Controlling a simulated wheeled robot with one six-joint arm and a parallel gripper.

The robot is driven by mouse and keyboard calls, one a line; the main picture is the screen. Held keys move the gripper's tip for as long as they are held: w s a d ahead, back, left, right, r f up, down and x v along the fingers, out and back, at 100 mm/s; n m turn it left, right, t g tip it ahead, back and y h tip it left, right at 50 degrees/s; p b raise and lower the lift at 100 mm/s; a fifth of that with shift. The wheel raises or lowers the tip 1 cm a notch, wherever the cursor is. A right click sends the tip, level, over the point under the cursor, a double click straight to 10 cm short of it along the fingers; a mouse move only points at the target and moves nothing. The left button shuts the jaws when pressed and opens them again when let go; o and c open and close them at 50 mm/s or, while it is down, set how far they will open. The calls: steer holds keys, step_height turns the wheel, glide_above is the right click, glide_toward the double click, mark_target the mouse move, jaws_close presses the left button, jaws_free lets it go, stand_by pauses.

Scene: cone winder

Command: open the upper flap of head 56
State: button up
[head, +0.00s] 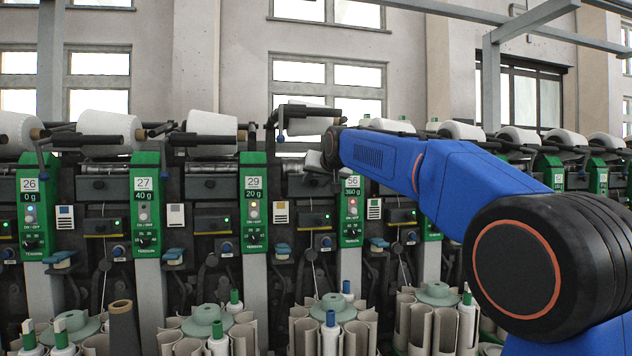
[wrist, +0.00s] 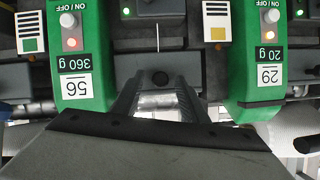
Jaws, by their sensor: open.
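Head 56's green panel (head: 352,205) reads 56 and 360 g, with a lit lamp. In the wrist view, which is upside down, the panel (wrist: 80,60) is at the left. A dark bar with a round knob, which looks like the upper flap (wrist: 190,68), lies between panels 56 and 29. My gripper (wrist: 160,80) is open, its two fingers on either side of the knob. I cannot tell if they touch it. In the head view my gripper (head: 317,161) is small at the arm's end, in front of the machine's upper part, its fingers unclear.
Head 29's green panel (head: 253,210) stands left of it in the head view, and at the right in the wrist view (wrist: 265,50). White yarn cones (head: 108,127) sit on arms above the row. Bobbin holders (head: 331,308) stand below. My blue arm covers the heads at the right.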

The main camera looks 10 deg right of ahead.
jaws_close()
